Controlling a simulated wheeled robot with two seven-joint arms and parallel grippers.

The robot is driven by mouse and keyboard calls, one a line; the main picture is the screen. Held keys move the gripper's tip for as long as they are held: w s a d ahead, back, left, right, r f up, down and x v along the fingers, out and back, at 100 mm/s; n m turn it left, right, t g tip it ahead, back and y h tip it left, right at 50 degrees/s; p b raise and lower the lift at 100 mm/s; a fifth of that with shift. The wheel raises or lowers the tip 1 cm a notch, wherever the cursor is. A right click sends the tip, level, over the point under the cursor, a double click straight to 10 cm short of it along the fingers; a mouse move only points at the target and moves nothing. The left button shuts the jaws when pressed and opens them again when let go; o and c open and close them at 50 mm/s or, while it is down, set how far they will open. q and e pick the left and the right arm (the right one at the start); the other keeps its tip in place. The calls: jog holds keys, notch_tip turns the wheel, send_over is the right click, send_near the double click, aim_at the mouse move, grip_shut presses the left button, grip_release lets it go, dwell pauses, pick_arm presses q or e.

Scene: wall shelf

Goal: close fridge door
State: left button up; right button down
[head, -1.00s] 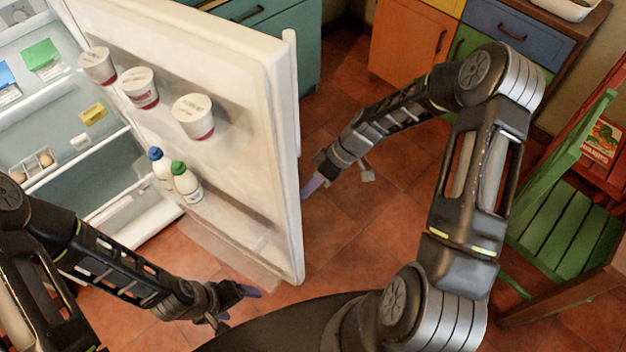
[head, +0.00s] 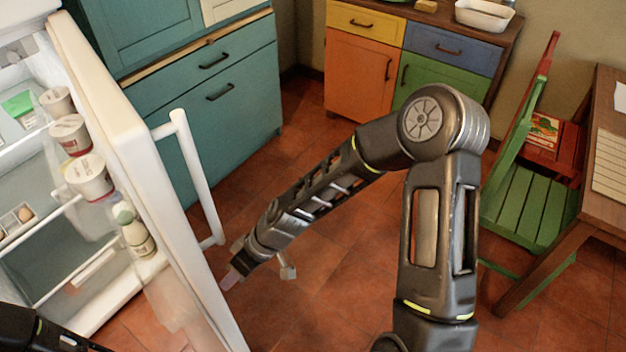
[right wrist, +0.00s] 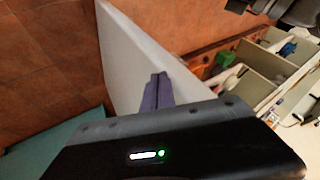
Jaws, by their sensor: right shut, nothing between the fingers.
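The white fridge door (head: 150,190) stands open at the left of the head view, seen nearly edge-on, with its bar handle (head: 200,185) on the outer side. Part of the fridge inside (head: 60,245) shows to its left. My right gripper (head: 232,280) is shut and empty, on the outer side of the door, low and close to its free edge. In the right wrist view the closed fingers (right wrist: 158,92) lie over the white door panel (right wrist: 130,60); I cannot tell if they touch it. Only a piece of my left arm shows at the bottom left; its gripper is out of view.
White tubs (head: 88,178) and a bottle (head: 137,235) sit on the door's inner shelves. Teal cabinets (head: 215,105) stand behind the door. A green chair (head: 530,205) and wooden table (head: 590,170) are at the right. Red tiled floor (head: 330,265) is clear between.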

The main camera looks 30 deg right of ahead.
pick_arm(q)
notch_tip(320, 180, up, 4)
jog(key=p, duration=0.4)
jog(key=shift+p, duration=0.3)
pick_arm(e)
jog(key=a+m+t, duration=0.1)
jog(key=a+m, duration=0.2)
jog(key=a, duration=3)
jog(key=shift+t+h, duration=0.4)
pick_arm(q)
jog(key=shift+s+r, duration=0.1)
pick_arm(e)
jog(key=shift+w+r, duration=0.1)
